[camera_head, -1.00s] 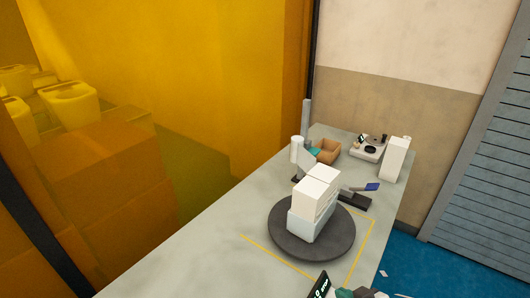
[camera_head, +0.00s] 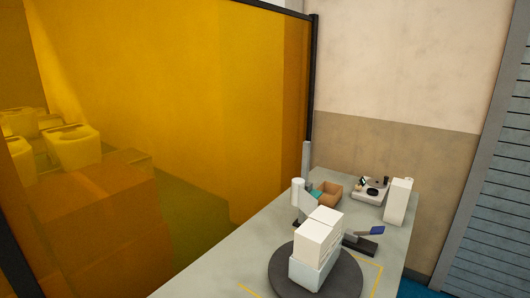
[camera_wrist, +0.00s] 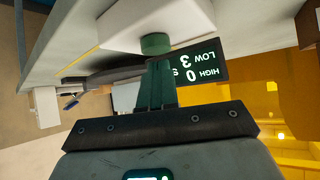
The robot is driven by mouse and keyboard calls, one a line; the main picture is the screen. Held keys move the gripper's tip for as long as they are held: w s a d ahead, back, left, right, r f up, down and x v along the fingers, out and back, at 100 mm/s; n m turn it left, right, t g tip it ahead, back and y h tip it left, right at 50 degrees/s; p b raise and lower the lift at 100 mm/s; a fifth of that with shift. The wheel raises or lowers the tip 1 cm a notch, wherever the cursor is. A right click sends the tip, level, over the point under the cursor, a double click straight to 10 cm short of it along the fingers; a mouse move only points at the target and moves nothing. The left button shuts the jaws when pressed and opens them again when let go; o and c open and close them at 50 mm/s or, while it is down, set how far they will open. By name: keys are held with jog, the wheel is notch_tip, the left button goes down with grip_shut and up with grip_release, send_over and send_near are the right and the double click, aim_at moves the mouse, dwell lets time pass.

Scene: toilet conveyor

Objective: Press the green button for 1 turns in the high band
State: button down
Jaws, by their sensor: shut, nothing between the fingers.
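The green button (camera_wrist: 155,43) is in the upper middle of the wrist view, a dark green cylinder on a white housing (camera_wrist: 155,20). My gripper (camera_wrist: 157,64) is shut and empty, its fingertips lined up with the button and right at its face. I cannot tell whether they touch it. A dark display (camera_wrist: 200,68) beside the fingers appears upside down and reads "HIGH 0" and "LOW 3"; part of its text is hidden. The head view does not show the button, the display or my gripper.
In the head view, a dark turntable (camera_head: 345,283) on the grey table (camera_head: 231,270) carries a white boxy stack (camera_head: 315,245). Behind it are an open brown box (camera_head: 327,192), a device (camera_head: 369,190) and a white upright block (camera_head: 397,201). An amber screen (camera_head: 190,110) stands at left.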

jog(key=shift+f+b, duration=0.3)
jog(key=shift+f, duration=0.2)
jog(key=shift+r, duration=0.1)
jog(key=shift+s+r+p, duration=0.8)
jog(key=shift+p, duration=0.35)
jog(key=s+r+p, duration=0.1)
jog(key=s+p, duration=0.1)
jog(key=s+r+p, duration=0.2)
jog(key=shift+s+d+r, duration=0.2)
jog(key=shift+s, duration=0.1)
dwell(4.3)
jog(key=s+d+f+m+g+h+b, duration=0.1)
jog(key=s+d+m+g, duration=0.1)
jog(key=s, duration=0.5)
jog(key=s+d+f+m+g+h+b, duration=0.1)
jog(key=s+d+f+g+h+b, duration=0.1)
jog(key=s, duration=0.6)
jog(key=s+d+f+m+g+h+b, duration=0.1)
jog(key=s+d+f+m+g, duration=0.1)
jog(key=s, duration=0.6)
jog(key=d+g, duration=0.1)
jog(key=g, duration=0.1)
jog(key=shift+s+f+m+g+b, duration=0.2)
jog(key=shift+f+m+g+b, duration=0.05)
jog(key=shift+m+g+b, duration=0.05)
